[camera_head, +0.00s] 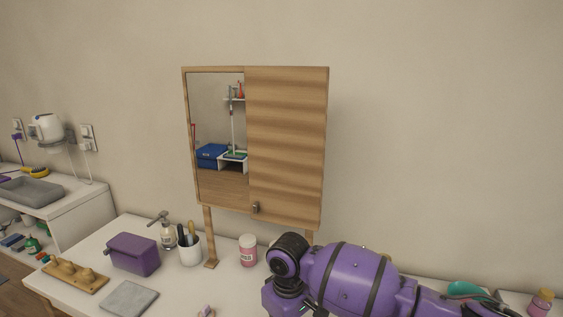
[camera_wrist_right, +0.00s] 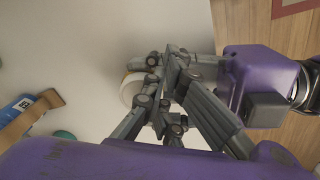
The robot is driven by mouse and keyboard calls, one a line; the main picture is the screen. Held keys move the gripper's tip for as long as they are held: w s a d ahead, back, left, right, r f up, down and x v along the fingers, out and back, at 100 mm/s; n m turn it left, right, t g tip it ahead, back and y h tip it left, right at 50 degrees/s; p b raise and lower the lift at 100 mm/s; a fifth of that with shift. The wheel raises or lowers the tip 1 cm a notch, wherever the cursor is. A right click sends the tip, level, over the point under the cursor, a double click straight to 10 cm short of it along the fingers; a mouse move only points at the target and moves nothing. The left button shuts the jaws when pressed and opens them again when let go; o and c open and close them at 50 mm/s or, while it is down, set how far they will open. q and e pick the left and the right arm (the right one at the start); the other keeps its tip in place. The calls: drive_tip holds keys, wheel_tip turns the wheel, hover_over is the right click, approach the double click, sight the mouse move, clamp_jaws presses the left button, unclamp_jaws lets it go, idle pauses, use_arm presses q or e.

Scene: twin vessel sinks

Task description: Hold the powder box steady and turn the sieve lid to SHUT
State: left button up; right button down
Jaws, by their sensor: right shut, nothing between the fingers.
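A round pale object with a tan edge, which looks like the powder box (camera_wrist_right: 129,90), shows in the right wrist view, partly covered by dark fingers. Its lid marks cannot be read. My right gripper (camera_wrist_right: 164,82) is shut with nothing between its fingers, close by the round object; I cannot tell whether they touch. A purple gripper body, apparently my left gripper (camera_wrist_right: 202,66), comes in from the right of that view; its fingertips overlap mine, so its grip is unclear. In the head view my purple right arm covers the front right of the counter and hides the powder box.
A pink jar (camera_head: 248,252), a cup of brushes (camera_head: 190,250), a soap bottle (camera_head: 168,236) and a purple box (camera_head: 133,254) stand on the white counter. A grey slab (camera_head: 129,298) and a wooden peg board (camera_head: 75,275) lie left. A mirrored cabinet (camera_head: 286,140) stands behind.

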drive_tip(key=shift+s+d, duration=0.1)
drive_tip(key=shift+s, duration=0.2)
drive_tip(key=shift+r, duration=3)
